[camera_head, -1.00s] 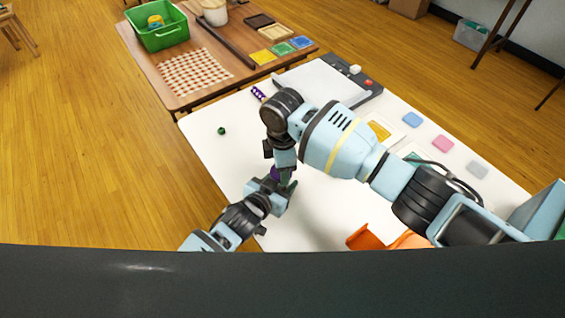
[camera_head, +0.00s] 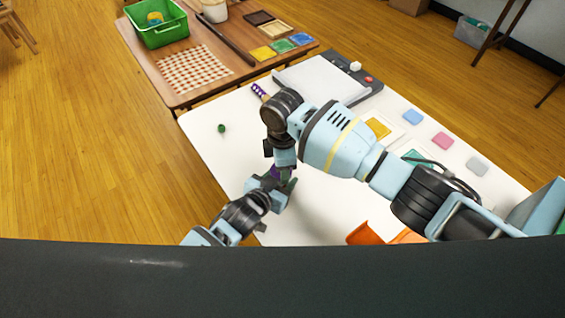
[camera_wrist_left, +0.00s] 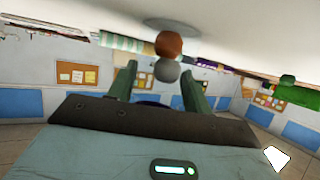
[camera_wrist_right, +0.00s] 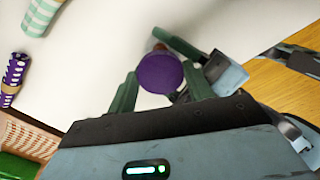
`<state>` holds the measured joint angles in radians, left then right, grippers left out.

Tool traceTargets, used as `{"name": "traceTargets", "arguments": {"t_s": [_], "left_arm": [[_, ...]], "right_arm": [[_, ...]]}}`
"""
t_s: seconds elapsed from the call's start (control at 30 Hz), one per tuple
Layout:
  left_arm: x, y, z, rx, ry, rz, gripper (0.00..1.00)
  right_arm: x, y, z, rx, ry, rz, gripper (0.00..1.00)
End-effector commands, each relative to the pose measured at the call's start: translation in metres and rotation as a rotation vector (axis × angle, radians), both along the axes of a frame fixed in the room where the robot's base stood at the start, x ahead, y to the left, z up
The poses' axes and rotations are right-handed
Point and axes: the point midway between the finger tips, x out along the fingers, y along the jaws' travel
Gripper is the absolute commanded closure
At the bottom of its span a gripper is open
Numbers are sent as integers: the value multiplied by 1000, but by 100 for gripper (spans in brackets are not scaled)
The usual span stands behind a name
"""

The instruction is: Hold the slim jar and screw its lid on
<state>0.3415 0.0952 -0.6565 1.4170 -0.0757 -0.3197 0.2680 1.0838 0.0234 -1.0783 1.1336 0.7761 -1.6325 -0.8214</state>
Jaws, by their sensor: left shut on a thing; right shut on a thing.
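The purple lid (camera_wrist_right: 160,74) is round and sits between the fingers of my right gripper (camera_wrist_right: 161,88), which is shut on it. In the head view a bit of purple (camera_head: 275,171) shows below my right gripper (camera_head: 284,168). My left gripper (camera_head: 284,184) is just below, low over the white table. In the left wrist view its fingers (camera_wrist_left: 158,88) stand on either side of the clear slim jar, where a brown ball (camera_wrist_left: 169,43) and a grey ball (camera_wrist_left: 167,71) show. The jar's outline is hard to see. I cannot tell whether lid and rim touch.
A small green round thing (camera_head: 221,128) lies on the white table (camera_head: 215,155). A purple patterned roll (camera_head: 260,91) and a paper trimmer (camera_head: 318,80) lie at the back. Coloured squares (camera_head: 443,143) are at right, an orange container (camera_head: 365,236) in front.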

Motion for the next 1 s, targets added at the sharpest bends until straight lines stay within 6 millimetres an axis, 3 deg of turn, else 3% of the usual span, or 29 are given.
{"name": "traceTargets", "arguments": {"t_s": [0.13,0.17,0.3,0.57,1.0], "left_arm": [[0,0,0,0,0,0,91],[0,0,0,0,0,0,100],[0,0,0,0,0,0,100],[0,0,0,0,0,0,100],[0,0,0,0,0,0,100]], "right_arm": [[0,0,-3,0,0,1,73],[0,0,-3,1,-1,1,46],[0,0,-2,0,-1,0,28],[0,0,0,1,-1,0,27],[0,0,42,0,0,0,27]]}}
